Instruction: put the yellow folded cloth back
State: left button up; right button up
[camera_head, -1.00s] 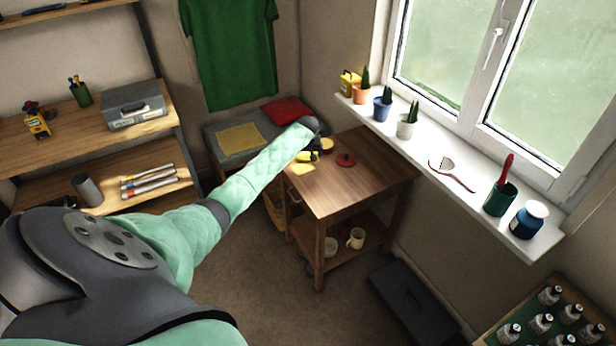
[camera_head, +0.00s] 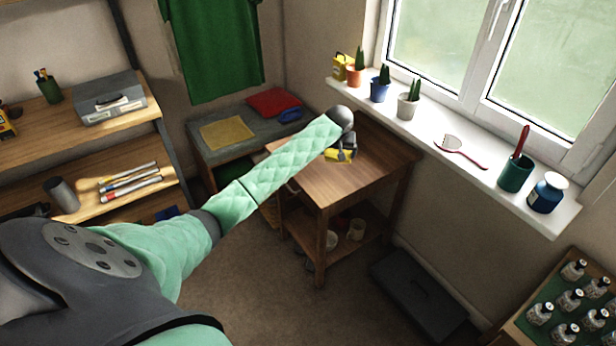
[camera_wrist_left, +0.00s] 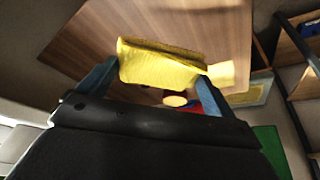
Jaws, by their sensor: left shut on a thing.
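The yellow folded cloth (camera_wrist_left: 160,62) sits between the two blue fingers of my left gripper (camera_wrist_left: 155,85) in the left wrist view, and the gripper is shut on it. In the head view the cloth (camera_head: 338,156) shows at the end of my left arm, over the wooden side table (camera_head: 340,188). My forearm and wrist partly cover the gripper there. I cannot tell whether the cloth touches the tabletop. A flat yellow mat (camera_head: 227,131) lies on the grey bench (camera_head: 205,152) left of the table. My right gripper is not in view.
A red folded cloth (camera_head: 273,101) and a blue item (camera_head: 290,114) lie on the bench. Small potted cacti (camera_head: 408,105) line the windowsill beside the table. Mugs (camera_head: 356,229) stand on the table's lower shelf. A dark case (camera_head: 420,295) lies on the floor. The front tabletop looks clear.

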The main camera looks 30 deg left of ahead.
pick_arm(q)
jog(key=shift+s+d, duration=0.3)
jog(key=shift+d, duration=0.3)
jog(key=shift+s+a, duration=0.1)
jog(key=p, duration=0.3)
send_over(311, 171)
jog(key=s, duration=0.1)
jog(key=f, duration=0.6)
jog(key=shift+d+f, duration=0.3)
jog(key=shift+d, duration=0.05)
jog(key=shift+a+f+p, duration=0.15)
jog(key=shift+f+p, duration=0.5)
jog(key=shift+f, duration=1.45)
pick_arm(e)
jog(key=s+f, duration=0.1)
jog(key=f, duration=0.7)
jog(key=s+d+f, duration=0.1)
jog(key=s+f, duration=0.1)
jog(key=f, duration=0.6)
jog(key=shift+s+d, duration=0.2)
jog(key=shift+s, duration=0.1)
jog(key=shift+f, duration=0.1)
pick_arm(q)
jog(key=shift+f, duration=0.1)
jog(key=o, duration=0.7)
jog(key=shift+c, duration=0.2)
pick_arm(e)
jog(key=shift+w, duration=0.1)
